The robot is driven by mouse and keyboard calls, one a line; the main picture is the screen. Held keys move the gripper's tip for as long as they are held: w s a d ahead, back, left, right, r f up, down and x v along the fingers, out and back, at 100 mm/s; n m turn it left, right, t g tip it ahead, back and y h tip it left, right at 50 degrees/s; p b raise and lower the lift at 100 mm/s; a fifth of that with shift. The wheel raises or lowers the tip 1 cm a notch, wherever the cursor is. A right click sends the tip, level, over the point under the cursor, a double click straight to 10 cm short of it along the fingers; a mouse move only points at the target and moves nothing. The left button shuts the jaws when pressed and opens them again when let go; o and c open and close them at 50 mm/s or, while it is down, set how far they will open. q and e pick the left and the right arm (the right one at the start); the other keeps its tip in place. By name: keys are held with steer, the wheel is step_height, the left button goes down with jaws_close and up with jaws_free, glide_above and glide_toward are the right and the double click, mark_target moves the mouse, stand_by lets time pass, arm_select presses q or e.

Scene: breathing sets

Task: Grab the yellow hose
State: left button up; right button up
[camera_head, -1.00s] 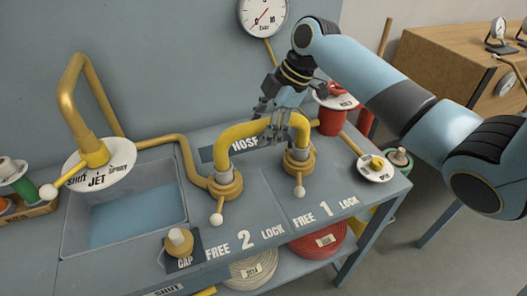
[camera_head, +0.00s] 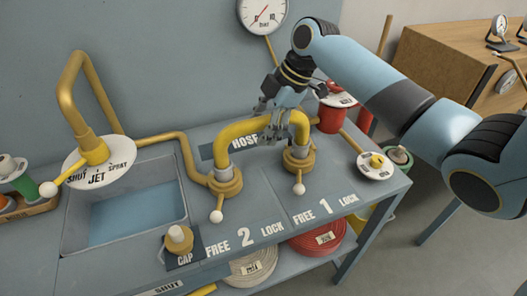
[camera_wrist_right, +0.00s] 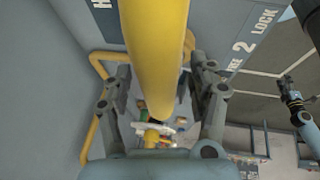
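The yellow hose (camera_head: 240,128) is an arch over the bench, its two ends at the brass couplings with white-knobbed levers, the left coupling (camera_head: 225,183) and the right coupling (camera_head: 298,158). My right gripper (camera_head: 277,132) is at the top of the arch, right of its middle.
Left of the hose are a sink (camera_head: 130,215) and a brass spout (camera_head: 68,95) with a white dial. A brass cap (camera_head: 178,238) stands at the front edge. A red valve (camera_head: 333,115) and a small white dial (camera_head: 376,166) are on the right. Coiled hoses lie below.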

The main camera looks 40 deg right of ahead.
jaws_close()
steer(key=shift+r, duration=0.2)
stand_by(0.4)
